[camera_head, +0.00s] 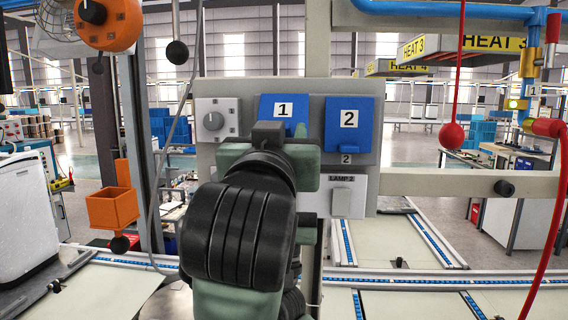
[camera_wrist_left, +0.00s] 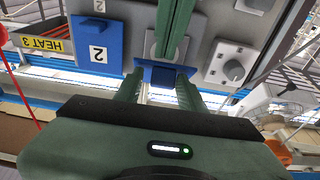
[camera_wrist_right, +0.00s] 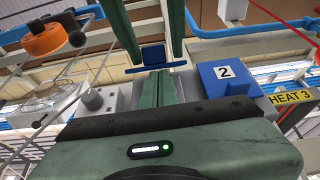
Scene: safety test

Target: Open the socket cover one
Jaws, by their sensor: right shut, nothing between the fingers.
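Socket cover one (camera_head: 284,108) is a blue flap marked 1 on the grey panel. It appears swung up from the panel, with a grey socket face (camera_wrist_left: 152,46) exposed beside it in the left wrist view. My left gripper (camera_wrist_left: 158,88) is open, its fingers on either side of the blue cover (camera_wrist_left: 160,75); contact is unclear. My right gripper (camera_wrist_right: 157,88) is shut and empty close to the cover, which shows small and blue (camera_wrist_right: 152,56) in the right wrist view. In the head view my arms overlap and hide the panel below the cover.
Blue cover two (camera_head: 349,130) is closed, just right of cover one. A knob box (camera_head: 214,121) sits to the left and a LAMP 2 switch (camera_head: 341,202) below. A red ball (camera_head: 453,137) hangs at right; an orange box (camera_head: 112,208) hangs at left.

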